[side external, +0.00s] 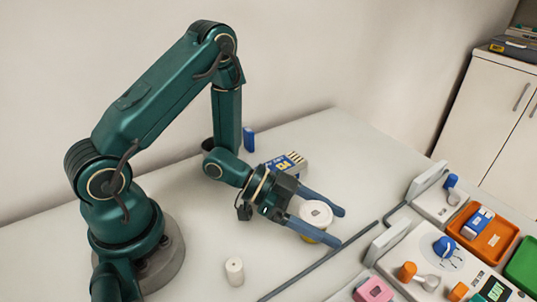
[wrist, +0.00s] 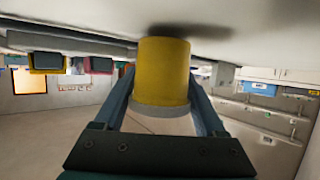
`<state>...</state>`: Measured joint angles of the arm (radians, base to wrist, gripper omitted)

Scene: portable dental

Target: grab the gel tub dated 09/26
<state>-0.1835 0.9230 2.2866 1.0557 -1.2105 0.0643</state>
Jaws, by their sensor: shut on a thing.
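A round tub (side external: 317,213) with a white lid and a yellow body stands on the pale table in the side view. My gripper (side external: 338,228) reaches in low from the left, with one blue finger on each side of the tub, and is shut on it. In the wrist view, which looks upside down, the yellow tub (wrist: 163,72) sits between the two fingers, its base at or very near the table surface. Any date on the tub is too small to read.
A small white cylinder (side external: 234,271) stands at the front. A blue-and-yellow box (side external: 288,165) lies behind my gripper. A dark bar (side external: 325,262) runs along the table right of the tub. Beyond are devices, an orange tray (side external: 467,249) and a green tray (side external: 526,266).

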